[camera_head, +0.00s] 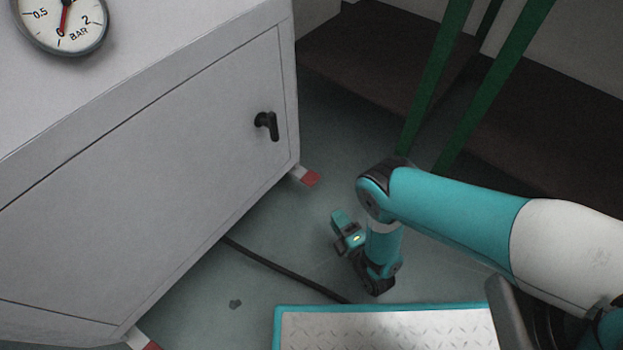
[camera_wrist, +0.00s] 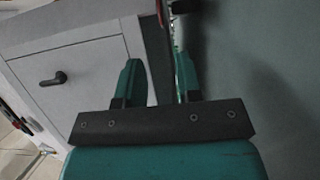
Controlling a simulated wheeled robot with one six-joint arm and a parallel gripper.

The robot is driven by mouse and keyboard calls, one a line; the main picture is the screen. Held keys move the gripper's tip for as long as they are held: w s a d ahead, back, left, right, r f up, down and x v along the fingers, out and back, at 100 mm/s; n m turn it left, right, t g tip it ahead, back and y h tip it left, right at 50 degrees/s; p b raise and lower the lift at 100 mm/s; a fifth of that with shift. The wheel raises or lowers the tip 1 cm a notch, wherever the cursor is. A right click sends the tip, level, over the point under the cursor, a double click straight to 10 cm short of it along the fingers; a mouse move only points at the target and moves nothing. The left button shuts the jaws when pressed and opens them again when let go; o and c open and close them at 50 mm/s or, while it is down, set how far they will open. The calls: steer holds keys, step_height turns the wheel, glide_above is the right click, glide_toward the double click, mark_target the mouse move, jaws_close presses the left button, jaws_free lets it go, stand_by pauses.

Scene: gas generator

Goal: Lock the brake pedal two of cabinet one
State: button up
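The grey cabinet (camera_head: 150,165) fills the left of the head view, with a black door handle (camera_head: 267,125); the handle also shows in the wrist view (camera_wrist: 54,79). A red-and-white brake pedal (camera_head: 307,176) sticks out at the cabinet's far bottom corner. Another pedal (camera_head: 142,341) is at the near bottom corner, partly cut off. The frames do not show which is pedal two or whether either is locked. My gripper (camera_head: 341,228) is low over the floor, to the right of and below the far pedal, apart from it. In the wrist view its fingers (camera_wrist: 158,78) are spread and empty.
A pressure gauge (camera_head: 62,20) is at the upper left. Green posts (camera_head: 480,90) stand behind my arm, before a dark brown ledge (camera_head: 385,65). A black cable (camera_head: 285,270) crosses the floor towards the teal-edged metal plate (camera_head: 385,328). Floor beside the cabinet is otherwise mostly clear.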

mark_target(311, 178)
steer(key=b+x, duration=0.7)
steer(key=x, duration=0.8)
steer(key=shift+f+b, duration=0.15)
steer(key=shift+b, duration=0.25)
steer(key=shift+w+a, duration=0.1)
steer(key=shift+w, duration=0.2)
jaws_close()
